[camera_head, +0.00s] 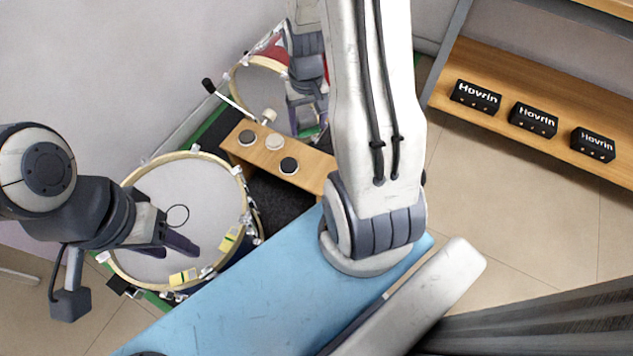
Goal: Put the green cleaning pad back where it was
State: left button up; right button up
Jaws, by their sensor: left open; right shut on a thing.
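I cannot make out the green cleaning pad in this view. My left gripper (180,245) is open and empty over the nearer drum (190,195), its dark fingers above the white drumhead. My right gripper (309,115) is partly hidden behind my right arm, near the farther drum (258,84). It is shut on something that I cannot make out. Two yellow pieces sit at the nearer drum's rim, one at its right (231,238) and one at its front (184,277).
A wooden board (262,155) between the drums bears black and white discs. A mallet-like rod (233,103) lies by the farther drum. A blue surface (270,285) is in front. Several black "Hovrin" boxes (533,119) stand on a shelf (460,60) at right. Open floor lies between.

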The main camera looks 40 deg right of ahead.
jog(key=s+d+f+m+b, duration=0.2)
jog(key=s+d+f+b, duration=0.25)
jog(key=f, duration=0.25)
jog(key=s+d+f+m+b, duration=0.2)
jog(key=s+d+f+b, duration=0.25)
jog(key=s+f, duration=0.2)
jog(key=shift+m, duration=0.3)
jog(key=w+a+f+b, duration=0.1)
jog(key=w+f+b, duration=0.1)
jog(key=w, duration=0.1)
jog(key=w+a+f+b, duration=0.2)
jog(key=w+f, duration=0.1)
jog(key=w, duration=0.1)
jog(key=w+a+f+b, duration=0.2)
jog(key=w, duration=0.2)
jog(key=shift+w+f+b, duration=0.15)
jog(key=shift+f+b, duration=0.2)
notch_tip(320, 180, down, 4)
jog(key=b, duration=0.3)
jog(key=shift+r, duration=0.1)
jog(key=o, duration=1.2)
jog(key=shift+c, duration=0.2)
pick_arm(q)
notch_tip(320, 180, down, 21)
